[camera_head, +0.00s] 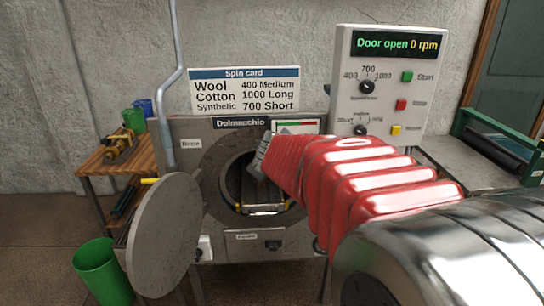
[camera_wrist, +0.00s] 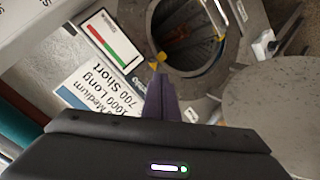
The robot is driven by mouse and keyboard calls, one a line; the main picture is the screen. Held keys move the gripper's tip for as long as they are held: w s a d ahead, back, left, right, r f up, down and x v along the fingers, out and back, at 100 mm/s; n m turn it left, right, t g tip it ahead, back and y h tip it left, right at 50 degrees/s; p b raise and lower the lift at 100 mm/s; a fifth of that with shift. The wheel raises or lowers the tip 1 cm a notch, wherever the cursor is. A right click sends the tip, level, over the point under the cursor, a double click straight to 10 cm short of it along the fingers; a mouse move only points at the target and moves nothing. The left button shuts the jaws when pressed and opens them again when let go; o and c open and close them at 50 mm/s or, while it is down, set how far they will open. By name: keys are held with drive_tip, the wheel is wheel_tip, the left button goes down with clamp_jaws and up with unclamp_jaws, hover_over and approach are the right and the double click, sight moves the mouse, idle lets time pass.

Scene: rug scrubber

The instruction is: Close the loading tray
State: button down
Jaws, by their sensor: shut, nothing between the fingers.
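What looks like the loading tray (camera_head: 262,210) shows at the lower edge of the machine's round opening, with a pale bar and yellow ends. In the wrist view a yellow part (camera_wrist: 158,60) shows at the opening's rim; I cannot tell how far the tray sticks out. The round grey door (camera_head: 165,235) stands swung open at the left, and it also shows in the wrist view (camera_wrist: 275,110). My gripper (camera_head: 259,160) is in front of the opening's upper part, with its fingers shut and empty. The fingers (camera_wrist: 160,100) point toward the opening's rim; contact is unclear.
The control panel (camera_head: 385,90) reads "Door open 0 rpm". A spin card (camera_head: 245,90) hangs above the machine. A wooden side table (camera_head: 115,160) and green bucket (camera_head: 102,270) stand left. A grey table (camera_head: 470,165) with a green-framed roller (camera_head: 500,145) stands right.

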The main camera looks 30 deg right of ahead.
drive_tip(key=s+a+f+m+g+y, duration=0.1)
drive_tip(key=s+a+f+g+y, duration=0.1)
drive_tip(key=s+a, duration=1)
drive_tip(key=s+a+f+m+g+y, duration=0.2)
drive_tip(key=s+a+f, duration=0.5)
drive_tip(key=s+a, duration=0.5)
drive_tip(key=s+g+y, duration=0.1)
drive_tip(key=s+y, duration=0.1)
drive_tip(key=shift+s+a, duration=0.15)
drive_tip(key=shift+s, duration=0.2)
drive_tip(key=shift+s, duration=0.1)
